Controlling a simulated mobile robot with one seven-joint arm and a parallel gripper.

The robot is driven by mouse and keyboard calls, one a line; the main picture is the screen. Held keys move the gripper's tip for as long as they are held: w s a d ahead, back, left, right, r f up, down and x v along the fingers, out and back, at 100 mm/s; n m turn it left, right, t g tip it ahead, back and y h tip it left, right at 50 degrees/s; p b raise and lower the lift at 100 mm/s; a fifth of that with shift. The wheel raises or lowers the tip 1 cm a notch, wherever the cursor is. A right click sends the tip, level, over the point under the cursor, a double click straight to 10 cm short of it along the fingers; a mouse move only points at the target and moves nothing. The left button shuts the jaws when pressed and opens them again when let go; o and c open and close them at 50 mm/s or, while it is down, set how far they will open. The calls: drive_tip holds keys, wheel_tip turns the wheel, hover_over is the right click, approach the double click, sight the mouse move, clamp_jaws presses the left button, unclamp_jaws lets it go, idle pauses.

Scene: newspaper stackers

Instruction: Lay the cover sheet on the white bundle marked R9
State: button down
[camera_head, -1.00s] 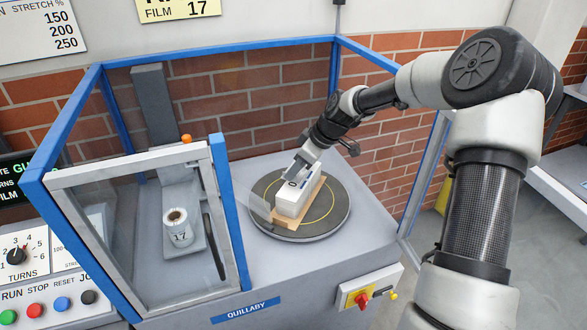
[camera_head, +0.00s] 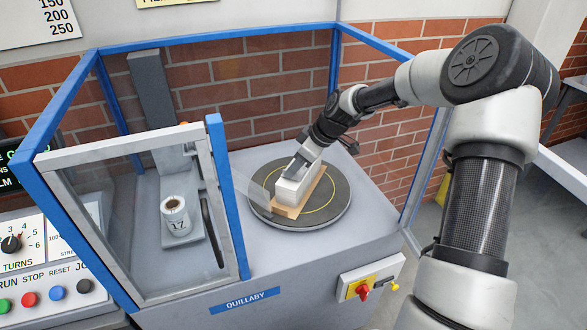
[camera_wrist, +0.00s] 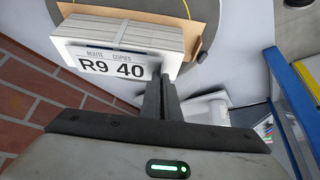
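The white bundle (camera_head: 293,189), a stack with pale grey layered sides, lies on a brown board (camera_head: 287,211) on the round dark turntable (camera_head: 330,213). Its white face reads R9 40 in the wrist view (camera_wrist: 110,66). My gripper (camera_head: 298,165) is at the bundle, over its far part in the head view. In the wrist view my fingers (camera_wrist: 163,82) are close together, with no clear gap, and overlap the right end of the marked face. I cannot tell whether they touch it. I cannot make out a separate cover sheet or anything between the fingers.
A blue-framed guard (camera_head: 219,190) stands left of the turntable. Behind it is a film roll (camera_head: 174,215) marked 17. A clear film-like strip (camera_head: 249,187) reaches towards the turntable. A brick wall (camera_head: 270,90) is behind. A red switch (camera_head: 363,290) sits on the front.

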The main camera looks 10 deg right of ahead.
drive_tip(key=shift+f+b, duration=0.3)
drive_tip(key=shift+f, duration=0.15)
drive_tip(key=c, duration=1.9)
unclamp_jaws()
drive_tip(key=shift+c, duration=0.2)
drive_tip(key=shift+r, duration=0.1)
